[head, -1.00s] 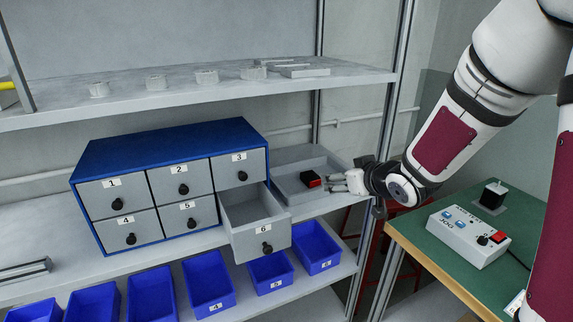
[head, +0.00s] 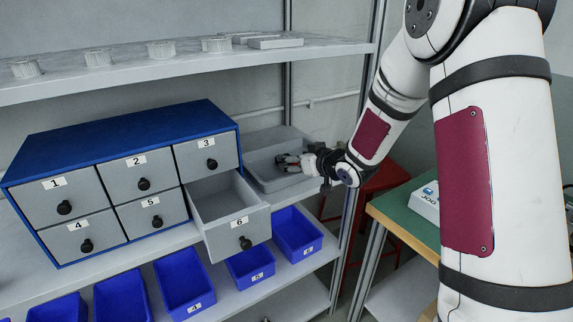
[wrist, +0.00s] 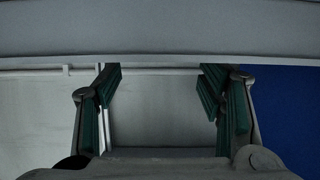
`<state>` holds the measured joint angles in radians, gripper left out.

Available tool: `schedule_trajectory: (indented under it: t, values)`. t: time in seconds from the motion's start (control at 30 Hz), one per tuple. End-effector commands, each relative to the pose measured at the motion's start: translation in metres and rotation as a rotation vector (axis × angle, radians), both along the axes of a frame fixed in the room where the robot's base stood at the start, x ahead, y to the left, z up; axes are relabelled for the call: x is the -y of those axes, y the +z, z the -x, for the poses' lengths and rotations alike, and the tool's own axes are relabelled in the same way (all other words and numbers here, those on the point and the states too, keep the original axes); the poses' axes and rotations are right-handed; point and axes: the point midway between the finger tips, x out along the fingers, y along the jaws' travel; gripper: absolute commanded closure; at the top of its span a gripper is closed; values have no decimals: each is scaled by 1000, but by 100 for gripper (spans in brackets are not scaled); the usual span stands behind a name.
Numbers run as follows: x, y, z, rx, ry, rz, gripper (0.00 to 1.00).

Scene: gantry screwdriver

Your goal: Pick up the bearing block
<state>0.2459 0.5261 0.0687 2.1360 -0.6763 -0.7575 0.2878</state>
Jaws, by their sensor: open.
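A grey tray (head: 256,148) stands on the middle shelf, right of the drawer cabinet. A small block with a dark top and a trace of red (head: 281,160) is in the tray, mostly hidden by my gripper (head: 284,163); I cannot tell for sure that it is the bearing block. My gripper reaches into the tray from the right, at the block; whether it touches is unclear. In the wrist view my gripper (wrist: 160,90) is open, with green-padded fingers apart and only a pale surface between them. No block shows there.
The blue cabinet (head: 140,130) has drawer 6 (head: 233,232) pulled out, left of the tray. The upper shelf (head: 190,70), with several grey parts on it, hangs above my gripper. Blue bins (head: 297,235) stand below. A green-topped table (head: 410,220) is at the right.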

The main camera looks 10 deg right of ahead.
Motion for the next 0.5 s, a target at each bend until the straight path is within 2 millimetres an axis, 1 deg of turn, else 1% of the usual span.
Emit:
schedule_trajectory:
  t: [0.2, 0.3, 0.4, 0.5]
  values:
    - [-11, -15, -25, -2, 3, 0, 38]
    - [-13, -19, -36, -1, 1, 1, 38]
    - [-15, -21, -42, -1, 0, 0, 38]
    - [-15, -21, -43, -1, 0, 0, 38]
